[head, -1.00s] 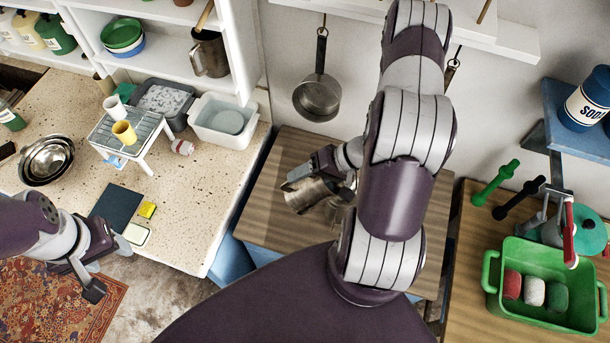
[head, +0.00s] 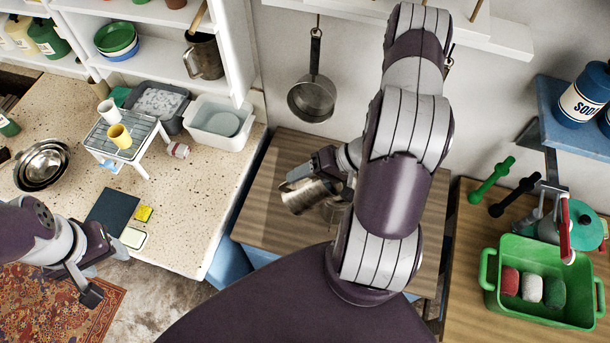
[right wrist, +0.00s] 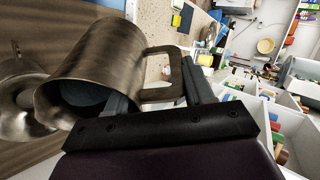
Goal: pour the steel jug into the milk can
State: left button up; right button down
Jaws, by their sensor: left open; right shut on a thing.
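The steel jug (head: 310,194) is tilted well over above the wooden worktop. My right gripper (head: 318,166) is shut on the jug. In the right wrist view, its fingers (right wrist: 160,88) are at the handle of the jug (right wrist: 100,62), whose mouth faces lower left. The milk can (right wrist: 22,98) is a metal vessel beside and beyond the mouth, partly cut off by the frame edge. In the head view, the can is mostly hidden behind the jug and my arm. No stream is clearly visible. My left gripper (head: 93,277) is open and empty, left of the counter's front.
A pan (head: 312,97) hangs on the wall behind the wooden worktop (head: 270,235). The speckled counter at left holds a wire rack (head: 122,140), steel bowls (head: 42,163) and a white tub (head: 219,123). A green crate (head: 540,282) stands at right.

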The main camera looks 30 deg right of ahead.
jog(key=shift+d, duration=0.1)
jog(key=shift+s+d+y, duration=0.2)
jog(key=shift+d+y, duration=0.2)
jog(key=shift+y, duration=0.2)
jog(key=shift+a, duration=0.1)
jog(key=shift+d+f+t, duration=0.1)
jog(key=shift+d+t, duration=0.1)
jog(key=shift+t, duration=0.1)
dwell(1.0)
jog(key=shift+y, duration=0.3)
jog(key=shift+s+d, duration=0.15)
jog(key=shift+d, duration=0.2)
jog(key=shift+a, duration=0.1)
